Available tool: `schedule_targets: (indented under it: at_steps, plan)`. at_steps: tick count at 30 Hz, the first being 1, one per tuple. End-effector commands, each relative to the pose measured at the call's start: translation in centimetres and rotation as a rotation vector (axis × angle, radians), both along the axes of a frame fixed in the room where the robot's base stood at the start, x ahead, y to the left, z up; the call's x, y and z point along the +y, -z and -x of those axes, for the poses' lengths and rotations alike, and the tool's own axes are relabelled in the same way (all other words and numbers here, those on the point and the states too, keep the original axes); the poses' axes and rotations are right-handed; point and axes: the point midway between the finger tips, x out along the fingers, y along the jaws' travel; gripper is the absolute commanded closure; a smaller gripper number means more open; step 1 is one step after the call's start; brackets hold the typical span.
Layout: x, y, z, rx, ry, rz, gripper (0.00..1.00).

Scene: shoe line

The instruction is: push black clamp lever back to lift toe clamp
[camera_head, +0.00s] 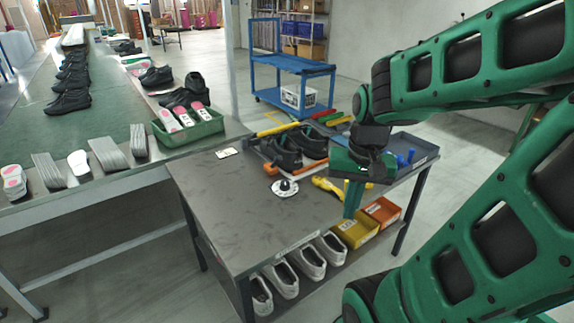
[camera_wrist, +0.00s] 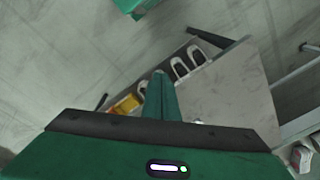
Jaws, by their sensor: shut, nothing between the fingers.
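My gripper (camera_head: 350,212) is green and hangs from my arm over the right part of the dark workbench (camera_head: 225,205), its fingers together and pointing down. In the wrist view the shut fingers (camera_wrist: 159,78) show with nothing between them. A round white base with a black knob (camera_head: 285,187) sits on the bench, left of my gripper and apart from it. Dark shoes (camera_head: 285,155) stand in an orange-edged holder behind it. I cannot make out for certain which part is the black clamp lever or the toe clamp; they are small or hidden.
A yellow tool (camera_head: 325,184) lies beside my gripper. A grey tray (camera_head: 415,148) with blue items is at the bench's right end. White shoes (camera_head: 310,262) and a yellow bin (camera_head: 356,230) are on the lower shelf. The bench's left part is mostly clear.

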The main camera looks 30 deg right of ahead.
Motion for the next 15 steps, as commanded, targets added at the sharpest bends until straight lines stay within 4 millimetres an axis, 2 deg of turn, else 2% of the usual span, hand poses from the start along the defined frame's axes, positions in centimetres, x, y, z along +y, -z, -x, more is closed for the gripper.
schedule_targets:
  at_steps: [3, 8, 15]
  plan:
    - [-1.5, 1.4, -4.8, -0.071, 0.194, -0.03, 1.0]
    - [-3.4, 3.5, -11.4, -0.188, 0.481, -0.127, 1.0]
    - [-6.6, 6.6, -20.2, -0.336, 0.952, -0.396, 1.0]
